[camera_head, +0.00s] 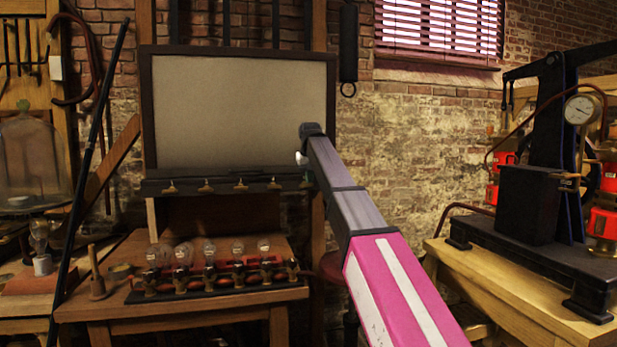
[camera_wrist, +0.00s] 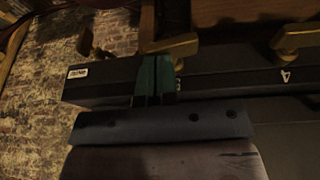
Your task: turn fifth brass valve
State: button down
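A dark rail (camera_head: 222,186) runs under the framed grey panel and carries a row of brass valves. The valve at its right end is mostly hidden behind my arm in the head view. In the wrist view, a brass valve handle (camera_wrist: 180,44) lies just beyond my gripper (camera_wrist: 155,60), close to the fingertips; I cannot tell whether they touch. The green fingers stand side by side with almost no gap, and nothing shows between them. A neighbouring brass valve (camera_wrist: 297,38) is at the right of the wrist view. A small white label (camera_wrist: 77,73) marks the rail end.
Several glass jars or bulbs (camera_head: 209,252) stand in a dark rack on the wooden bench below the rail. A black machine with a gauge (camera_head: 581,110) is on the right table. A glass dome (camera_head: 30,155) is at left.

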jog(key=shift+d+f+g+y, duration=0.3)
jog(key=shift+d+f+y, duration=0.05)
jog(key=shift+y, duration=0.65)
jog(key=shift+d+f, duration=0.15)
jog(key=shift+f, duration=0.05)
